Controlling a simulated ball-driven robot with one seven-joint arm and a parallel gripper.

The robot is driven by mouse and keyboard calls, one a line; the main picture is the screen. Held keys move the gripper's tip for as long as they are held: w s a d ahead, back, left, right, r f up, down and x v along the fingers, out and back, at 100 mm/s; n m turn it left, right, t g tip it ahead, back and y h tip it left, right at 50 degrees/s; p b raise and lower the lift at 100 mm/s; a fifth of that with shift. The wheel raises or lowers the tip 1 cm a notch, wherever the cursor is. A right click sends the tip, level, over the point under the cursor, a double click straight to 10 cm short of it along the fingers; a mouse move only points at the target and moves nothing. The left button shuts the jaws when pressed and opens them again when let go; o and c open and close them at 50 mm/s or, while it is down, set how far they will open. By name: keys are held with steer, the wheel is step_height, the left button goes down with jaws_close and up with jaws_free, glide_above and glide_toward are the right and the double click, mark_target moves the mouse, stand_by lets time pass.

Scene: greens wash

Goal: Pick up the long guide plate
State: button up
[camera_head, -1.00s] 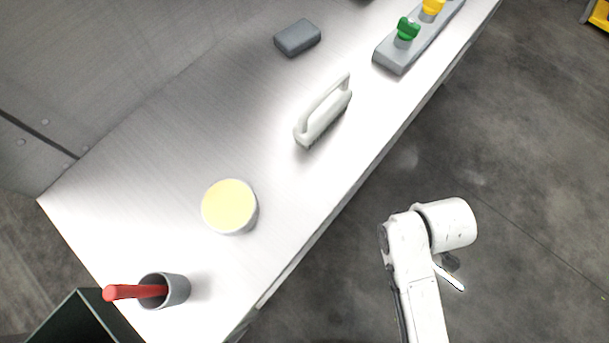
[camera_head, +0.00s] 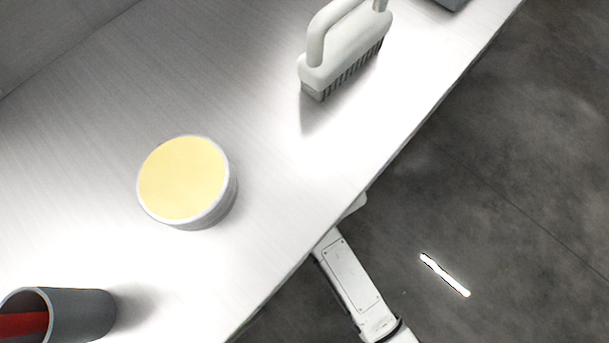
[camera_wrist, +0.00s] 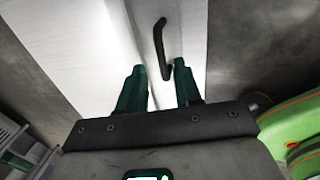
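I cannot make out a long guide plate for certain in either view. In the wrist view my gripper (camera_wrist: 160,68) is open, its two dark green fingers apart with nothing between them. Beyond the fingertips are pale brushed panels and a thin dark bent bar (camera_wrist: 160,48); whether it is a handle I cannot tell. In the head view a pale link of my arm (camera_head: 350,285) shows beside the bench's near edge, and the gripper itself is hidden. A thin bright white strip (camera_head: 445,275) shows over the floor; I cannot tell what it is.
On the metal bench (camera_head: 90,130) stand a white handled brush (camera_head: 345,48), a round tub with a yellow top (camera_head: 185,180) and a grey cup (camera_head: 80,315) holding something red. Bare bench lies between them. A green rounded thing with red trim (camera_wrist: 290,120) is at the wrist view's right.

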steer(key=f+b, duration=0.1)
steer(key=f, duration=0.1)
steer(key=f+b, duration=0.1)
steer(key=f, duration=0.1)
steer(key=w+f+b, duration=0.1)
steer(key=f, duration=0.1)
steer(key=shift+a+f, duration=0.3)
steer(key=shift+f, duration=0.05)
steer(key=shift+c, duration=0.3)
jaws_close()
